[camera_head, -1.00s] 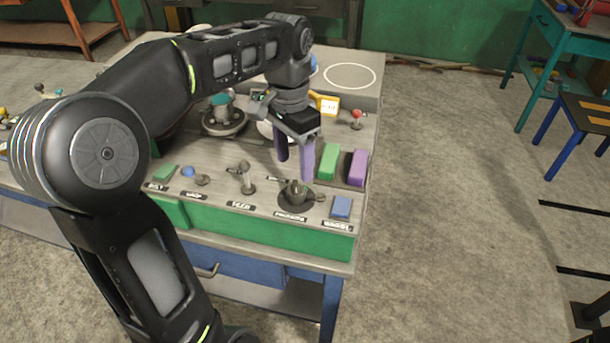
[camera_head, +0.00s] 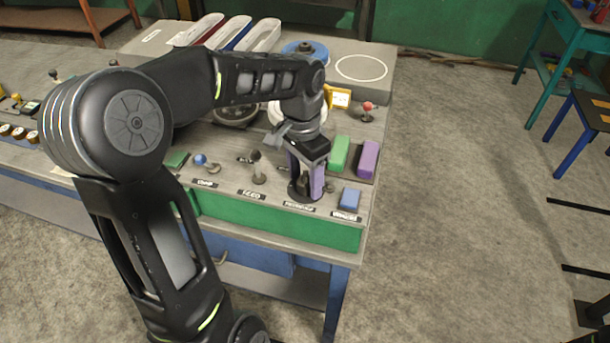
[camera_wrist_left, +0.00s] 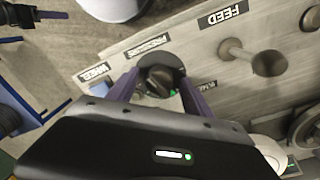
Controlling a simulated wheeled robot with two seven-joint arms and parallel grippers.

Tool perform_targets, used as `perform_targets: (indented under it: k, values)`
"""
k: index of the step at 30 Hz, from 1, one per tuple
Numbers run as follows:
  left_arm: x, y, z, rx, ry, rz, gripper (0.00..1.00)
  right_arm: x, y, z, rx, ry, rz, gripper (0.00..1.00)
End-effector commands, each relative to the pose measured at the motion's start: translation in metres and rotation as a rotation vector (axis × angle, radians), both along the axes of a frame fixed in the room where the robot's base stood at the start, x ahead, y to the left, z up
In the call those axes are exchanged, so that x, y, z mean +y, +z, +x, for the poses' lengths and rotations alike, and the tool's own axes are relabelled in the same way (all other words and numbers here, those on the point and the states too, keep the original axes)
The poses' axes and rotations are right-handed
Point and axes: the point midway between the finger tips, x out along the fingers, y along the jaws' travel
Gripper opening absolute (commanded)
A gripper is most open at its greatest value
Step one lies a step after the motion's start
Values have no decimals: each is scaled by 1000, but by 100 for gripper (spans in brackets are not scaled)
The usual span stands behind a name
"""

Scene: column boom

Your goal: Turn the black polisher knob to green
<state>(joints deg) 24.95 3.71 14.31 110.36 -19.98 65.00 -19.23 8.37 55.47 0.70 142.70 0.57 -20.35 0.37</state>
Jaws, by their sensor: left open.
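The black knob (camera_head: 305,184) sits on a dark round base on the front strip of the console; in the head view it is largely hidden by my gripper. In the left wrist view the knob (camera_wrist_left: 157,82) shows from above, with a small green mark at its edge. My left gripper (camera_head: 304,190) points down with its purple fingers open, one on each side of the knob. The left wrist view shows the fingers (camera_wrist_left: 160,82) astride it; whether they touch it I cannot tell.
A blue block (camera_head: 349,199) lies just right of the knob. Green (camera_head: 339,153) and purple (camera_head: 368,158) blocks stand behind. A grey lever (camera_head: 258,168) by the FEED label is to the left. A red-topped lever (camera_head: 367,110) is further back.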

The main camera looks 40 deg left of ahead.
Motion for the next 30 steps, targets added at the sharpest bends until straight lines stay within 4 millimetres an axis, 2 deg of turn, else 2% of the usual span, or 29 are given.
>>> perform_targets:
  k: [7,27,30]
  values:
    - [0,-1,0,0,0,0,59,0,0,0,0,0,0,36]
    - [0,0,0,0,0,1,4,0,0,0,0,0,0,36]
    - [0,0,0,-1,1,1,0,0,0,0,0,0,0,36]
